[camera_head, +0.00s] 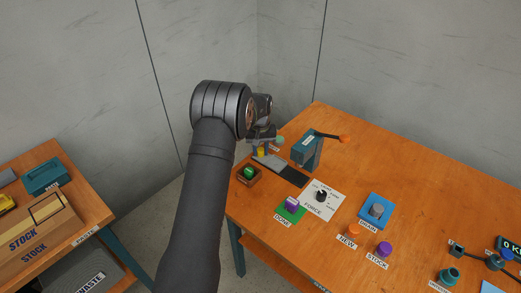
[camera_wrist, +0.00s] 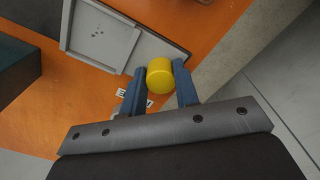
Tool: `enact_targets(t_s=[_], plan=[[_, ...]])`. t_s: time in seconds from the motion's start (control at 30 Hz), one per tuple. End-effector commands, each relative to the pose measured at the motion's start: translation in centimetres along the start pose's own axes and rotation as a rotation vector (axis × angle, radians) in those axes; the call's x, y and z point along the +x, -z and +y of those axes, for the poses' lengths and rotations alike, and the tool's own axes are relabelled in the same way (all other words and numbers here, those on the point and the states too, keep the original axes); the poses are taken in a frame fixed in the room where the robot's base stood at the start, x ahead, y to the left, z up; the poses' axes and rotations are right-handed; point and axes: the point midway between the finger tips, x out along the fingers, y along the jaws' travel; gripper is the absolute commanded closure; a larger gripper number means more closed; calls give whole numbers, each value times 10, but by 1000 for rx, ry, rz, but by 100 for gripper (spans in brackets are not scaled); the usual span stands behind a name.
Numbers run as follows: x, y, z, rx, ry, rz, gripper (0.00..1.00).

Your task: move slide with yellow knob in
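The yellow knob (camera_wrist: 160,77) sits between the two blue fingers of my gripper (camera_wrist: 159,82) in the wrist view, with a finger against each side and no clear gap. In the head view the yellow knob (camera_head: 261,152) shows small under my gripper (camera_head: 261,149), at the far left end of the slide. The slide's grey plate (camera_head: 272,161) lies beside the dark strip, left of the teal press (camera_head: 307,149). In the wrist view the grey plate (camera_wrist: 101,36) is at the upper left. The knob's base is hidden.
A wooden box with a green piece (camera_head: 248,173) stands close in front of the slide. The press has an orange-tipped lever (camera_head: 343,139). The table edge and walls are close behind my gripper.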

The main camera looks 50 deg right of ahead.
Motion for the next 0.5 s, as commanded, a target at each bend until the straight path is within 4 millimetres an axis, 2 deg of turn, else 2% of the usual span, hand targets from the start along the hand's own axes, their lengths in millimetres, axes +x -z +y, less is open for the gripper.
enact_targets(t_s=[0.17, 0.5], plan=[[0, -3, 4, 1, 0, 0, 100], [0, -46, 46, 2, 1, -1, 100]])
